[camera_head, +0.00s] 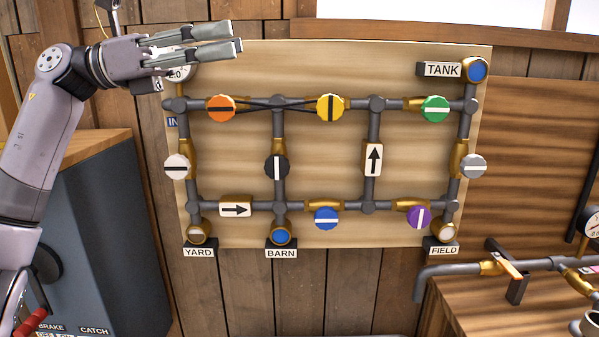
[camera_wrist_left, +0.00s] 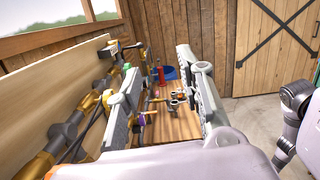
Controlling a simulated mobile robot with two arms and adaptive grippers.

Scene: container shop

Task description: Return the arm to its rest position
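My left arm (camera_head: 37,140) rises along the left side of the head view and bends at the top. Its gripper (camera_head: 234,38) points right, in front of the top left part of the pipe board (camera_head: 330,75). In the left wrist view the two fingers of this gripper (camera_wrist_left: 158,65) stand apart with nothing held between them. The gripper partly covers a round gauge (camera_head: 180,73) on the board. Grey links of another arm of mine (camera_wrist_left: 296,100) show at the right edge of the left wrist view; its gripper is not in view.
The board carries coloured valve knobs, such as the orange (camera_head: 221,108) and yellow (camera_head: 330,107) ones. A dark cabinet (camera_head: 105,230) stands below my left arm. A wooden bench (camera_head: 480,310) with pipes is at lower right. Bare floor (camera_wrist_left: 255,120) shows right of the gripper in the wrist view.

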